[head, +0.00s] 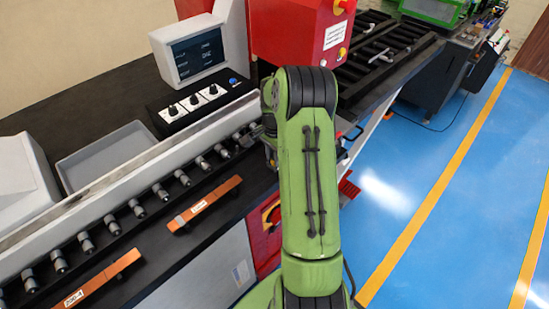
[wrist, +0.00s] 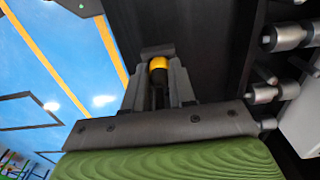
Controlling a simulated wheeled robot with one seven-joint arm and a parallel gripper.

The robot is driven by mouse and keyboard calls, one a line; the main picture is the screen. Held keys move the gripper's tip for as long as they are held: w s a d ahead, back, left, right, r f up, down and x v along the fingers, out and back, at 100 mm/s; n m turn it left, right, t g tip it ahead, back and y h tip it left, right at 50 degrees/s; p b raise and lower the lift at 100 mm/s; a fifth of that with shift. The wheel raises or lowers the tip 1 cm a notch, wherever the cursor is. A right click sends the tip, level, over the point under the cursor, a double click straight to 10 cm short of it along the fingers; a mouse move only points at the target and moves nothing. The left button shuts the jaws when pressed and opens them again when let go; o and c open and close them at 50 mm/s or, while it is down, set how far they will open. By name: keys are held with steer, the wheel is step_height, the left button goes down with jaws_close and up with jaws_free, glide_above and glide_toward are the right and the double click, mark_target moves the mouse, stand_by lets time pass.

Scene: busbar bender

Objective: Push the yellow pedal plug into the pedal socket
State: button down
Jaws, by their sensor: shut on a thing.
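The yellow pedal plug (wrist: 158,63), with a black part behind it, shows in the wrist view between the jaws of my gripper (wrist: 158,52). My gripper is shut on the plug. In the head view my green arm hides the gripper and the plug. The dark front surface of the machine lies beyond the fingertips in the wrist view. I cannot make out the pedal socket in either view.
A row of grey rollers (head: 160,191) runs along the bench, with orange bars (head: 203,203) in front. A grey tray (head: 105,155), a control box with knobs (head: 197,99) and a screen (head: 197,55) stand behind. Blue floor (head: 420,160) is open on the right.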

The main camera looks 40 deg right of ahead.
steer(key=shift+r+p, duration=0.9)
steer(key=shift+r, duration=0.35)
step_height(320, 180, up, 5)
steer(key=p, duration=0.3)
steer(key=shift+r+p, duration=0.15)
steer(key=shift+p, duration=0.2)
steer(key=shift+f, duration=0.2)
